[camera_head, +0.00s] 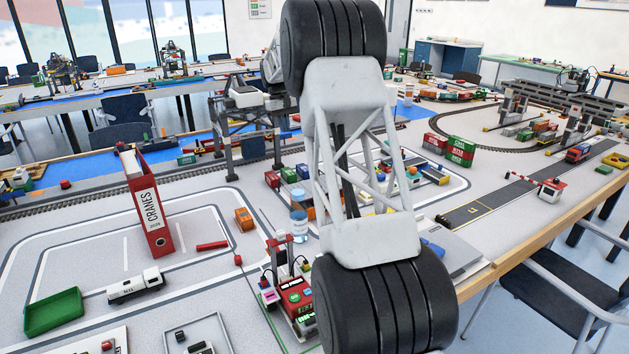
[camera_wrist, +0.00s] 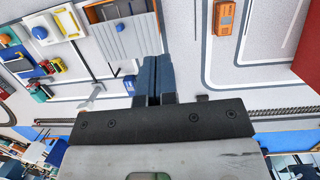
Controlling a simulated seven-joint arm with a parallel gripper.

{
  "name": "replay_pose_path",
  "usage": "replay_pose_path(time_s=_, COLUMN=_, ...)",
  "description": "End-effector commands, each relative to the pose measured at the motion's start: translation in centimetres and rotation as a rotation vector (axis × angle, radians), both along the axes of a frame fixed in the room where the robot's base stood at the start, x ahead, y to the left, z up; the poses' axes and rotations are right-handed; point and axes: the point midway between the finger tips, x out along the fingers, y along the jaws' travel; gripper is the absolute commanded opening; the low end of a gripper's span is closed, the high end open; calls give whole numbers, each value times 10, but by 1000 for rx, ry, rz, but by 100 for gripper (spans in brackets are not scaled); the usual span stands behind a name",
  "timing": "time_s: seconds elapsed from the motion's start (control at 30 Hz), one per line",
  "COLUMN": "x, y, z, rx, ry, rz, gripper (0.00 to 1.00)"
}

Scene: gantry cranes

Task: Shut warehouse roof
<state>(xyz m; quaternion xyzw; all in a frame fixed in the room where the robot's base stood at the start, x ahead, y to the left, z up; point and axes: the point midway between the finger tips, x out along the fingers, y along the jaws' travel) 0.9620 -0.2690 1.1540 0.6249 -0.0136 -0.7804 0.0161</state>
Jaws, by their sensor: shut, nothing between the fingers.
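In the wrist view, a small warehouse with orange-tan walls (camera_wrist: 88,14) stands at the top. A grey ribbed roof panel (camera_wrist: 115,45) with a blue knob (camera_wrist: 122,28) covers its lower part. The strip above the panel is open, and small things show inside. My gripper (camera_wrist: 157,60) is shut and empty. Its dark blue fingers overlap the panel's lower right edge in the picture; I cannot tell whether they touch it. In the head view, my arm's white truss link and black joints block the middle. The gripper and most of the warehouse area are hidden there.
A red binder (camera_head: 148,205) stands upright at left, with an orange vehicle (camera_head: 244,218) beside it. A red control station (camera_head: 294,293) stands near the front. A grey gantry frame (camera_head: 246,125) stands behind. In the wrist view, a white tray (camera_wrist: 44,18) lies left of the warehouse.

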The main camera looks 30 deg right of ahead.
Motion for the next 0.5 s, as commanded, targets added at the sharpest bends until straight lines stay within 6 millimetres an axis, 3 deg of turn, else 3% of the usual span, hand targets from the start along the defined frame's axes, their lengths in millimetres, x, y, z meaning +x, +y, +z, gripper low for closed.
replay_pose_path(time_s=0.5, x=74, y=-71, z=-82, rx=18, ry=80, rz=-4, gripper=0)
